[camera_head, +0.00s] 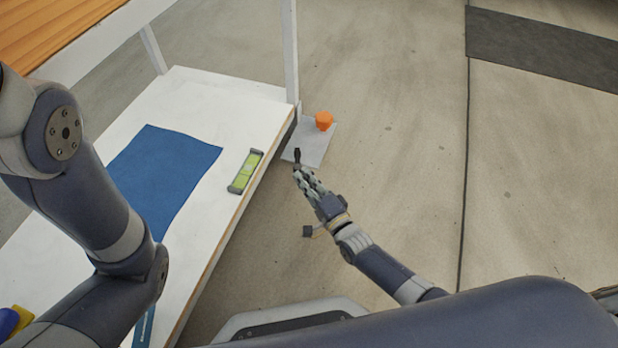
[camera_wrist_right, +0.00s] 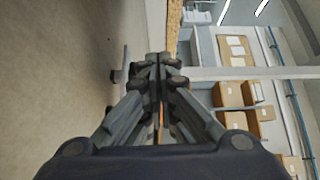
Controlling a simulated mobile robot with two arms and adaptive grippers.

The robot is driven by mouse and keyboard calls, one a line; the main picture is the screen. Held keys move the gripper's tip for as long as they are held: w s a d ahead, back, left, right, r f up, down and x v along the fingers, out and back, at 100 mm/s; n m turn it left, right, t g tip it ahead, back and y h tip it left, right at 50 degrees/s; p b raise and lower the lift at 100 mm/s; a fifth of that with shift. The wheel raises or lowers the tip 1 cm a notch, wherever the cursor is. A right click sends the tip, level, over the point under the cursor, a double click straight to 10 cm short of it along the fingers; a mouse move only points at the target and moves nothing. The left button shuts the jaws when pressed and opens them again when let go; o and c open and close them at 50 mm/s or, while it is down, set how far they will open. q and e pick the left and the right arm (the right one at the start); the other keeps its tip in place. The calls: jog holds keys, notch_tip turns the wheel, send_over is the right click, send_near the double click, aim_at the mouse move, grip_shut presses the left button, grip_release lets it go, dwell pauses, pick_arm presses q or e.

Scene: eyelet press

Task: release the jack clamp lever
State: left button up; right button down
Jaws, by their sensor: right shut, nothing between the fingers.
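A small grey plate (camera_head: 318,138) juts out beside the far right corner of the white table, with an orange knob-like piece (camera_head: 324,121) on it. My right gripper (camera_head: 298,169) is shut and empty, its tips over the near edge of the plate. A short black piece (camera_head: 297,154) shows right at the tips; I cannot tell whether it is the jack clamp lever or part of the fingers. In the right wrist view the closed fingers (camera_wrist_right: 160,62) meet in the middle, with no lever clearly visible. My left arm crosses the left side; its gripper is out of view.
The white table (camera_head: 215,92) carries a blue mat (camera_head: 165,170) and a green level (camera_head: 245,171). A white post (camera_head: 290,50) rises at its far right corner. The floor (camera_head: 400,140) to the right is open. Cardboard boxes (camera_wrist_right: 230,95) show in the right wrist view.

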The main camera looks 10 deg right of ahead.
dwell(0.3)
jog(key=v, duration=1.2)
dwell(0.4)
